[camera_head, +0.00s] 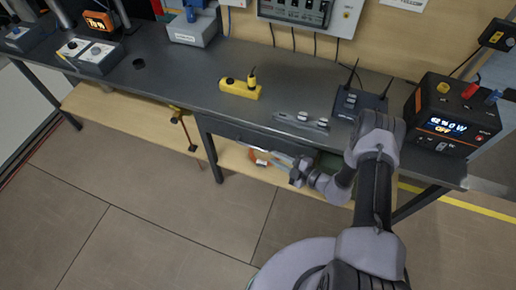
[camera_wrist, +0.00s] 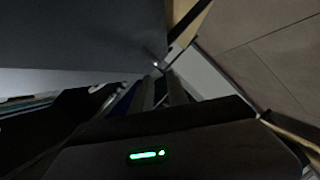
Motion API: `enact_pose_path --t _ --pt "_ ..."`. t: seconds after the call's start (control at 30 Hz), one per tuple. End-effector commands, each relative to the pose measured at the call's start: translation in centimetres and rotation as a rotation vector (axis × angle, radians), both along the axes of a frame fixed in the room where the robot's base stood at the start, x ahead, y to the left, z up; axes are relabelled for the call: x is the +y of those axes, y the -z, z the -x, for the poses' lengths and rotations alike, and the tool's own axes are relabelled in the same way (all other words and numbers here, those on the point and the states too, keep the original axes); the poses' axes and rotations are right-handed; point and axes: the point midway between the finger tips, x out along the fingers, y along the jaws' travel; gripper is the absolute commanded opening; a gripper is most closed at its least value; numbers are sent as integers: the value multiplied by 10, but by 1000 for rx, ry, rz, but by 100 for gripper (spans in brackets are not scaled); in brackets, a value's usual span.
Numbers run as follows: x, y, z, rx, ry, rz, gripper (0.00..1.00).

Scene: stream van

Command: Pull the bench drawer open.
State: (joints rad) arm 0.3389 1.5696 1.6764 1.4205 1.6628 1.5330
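The grey workbench (camera_head: 190,82) has a dark drawer front (camera_head: 240,134) under its top edge, in the middle of the head view. The drawer looks shut, though my arm and the shadow hide its right part. My gripper (camera_head: 299,171) is low in front of the bench, near the right part of the drawer. In the wrist view, my gripper's dark fingers (camera_wrist: 163,92) point toward a large dark grey surface (camera_wrist: 80,35). A small bright spot (camera_wrist: 155,64) shows just past the fingertips. I cannot tell whether the fingers touch or hold a handle.
A yellow device (camera_head: 240,89), a grey bar (camera_head: 301,121), a black box with antennas (camera_head: 358,103) and a black power unit (camera_head: 450,115) stand on the bench. A wooden lower shelf (camera_head: 130,112) runs beneath. The floor (camera_head: 150,215) at left is clear.

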Motion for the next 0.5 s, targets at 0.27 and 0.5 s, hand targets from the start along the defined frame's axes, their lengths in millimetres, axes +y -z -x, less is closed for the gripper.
enact_pose_path --t 0.27,0.5 --pt "49 15 -37 -3 -4 1 20" --pt "73 21 -57 -1 -3 1 20"
